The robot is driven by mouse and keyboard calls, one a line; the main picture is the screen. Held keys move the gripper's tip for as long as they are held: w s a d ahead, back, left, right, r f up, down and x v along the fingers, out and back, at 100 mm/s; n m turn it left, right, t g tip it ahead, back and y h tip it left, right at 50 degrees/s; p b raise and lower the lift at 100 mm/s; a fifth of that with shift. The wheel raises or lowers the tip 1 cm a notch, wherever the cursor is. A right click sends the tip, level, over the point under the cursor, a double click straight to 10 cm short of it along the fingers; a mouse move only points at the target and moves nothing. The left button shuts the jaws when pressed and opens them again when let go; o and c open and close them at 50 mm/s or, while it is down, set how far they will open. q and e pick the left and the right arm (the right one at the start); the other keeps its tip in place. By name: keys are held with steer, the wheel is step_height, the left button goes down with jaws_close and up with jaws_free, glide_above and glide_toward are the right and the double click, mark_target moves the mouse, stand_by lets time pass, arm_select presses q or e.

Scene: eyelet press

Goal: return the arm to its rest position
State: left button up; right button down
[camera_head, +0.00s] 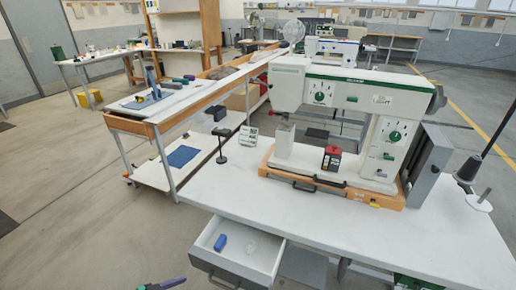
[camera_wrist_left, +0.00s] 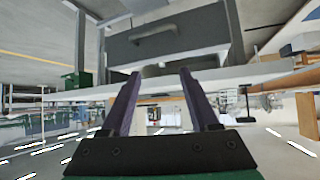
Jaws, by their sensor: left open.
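My left gripper (camera_head: 165,284) shows only in part at the bottom edge of the head view, low and in front of the open drawer (camera_head: 207,265). In the left wrist view, its two purple fingers (camera_wrist_left: 157,88) stand apart with nothing between them. The grey drawer front with its handle also shows in that view (camera_wrist_left: 190,32), beyond the fingertips. The rest of my left arm is hidden, and my right gripper is not in view.
The drawer holds a blue block (camera_head: 220,243) and a clear piece (camera_head: 251,246). Floor at left (camera_head: 60,200) is clear.

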arm_select(q)
steer(key=s+a+f+n+g+y, duration=0.1)
steer(key=s+a+f+n+y, duration=0.3)
steer(key=f, duration=0.7)
steer(key=s+a+f+n+g+y, duration=0.15)
steer(key=s+a+f, duration=0.45)
steer(key=f, duration=0.6)
steer(key=s+d+f+g, duration=0.2)
steer(key=s+f, duration=0.4)
steer(key=s, duration=0.2)
steer(key=s+d+f+g+y, duration=0.1)
steer(key=s+d+f+g, duration=0.1)
steer(key=s+f, duration=0.3)
steer(key=s, duration=0.4)
steer(key=shift+s+f, duration=0.25)
steer(key=shift+f, duration=0.1)
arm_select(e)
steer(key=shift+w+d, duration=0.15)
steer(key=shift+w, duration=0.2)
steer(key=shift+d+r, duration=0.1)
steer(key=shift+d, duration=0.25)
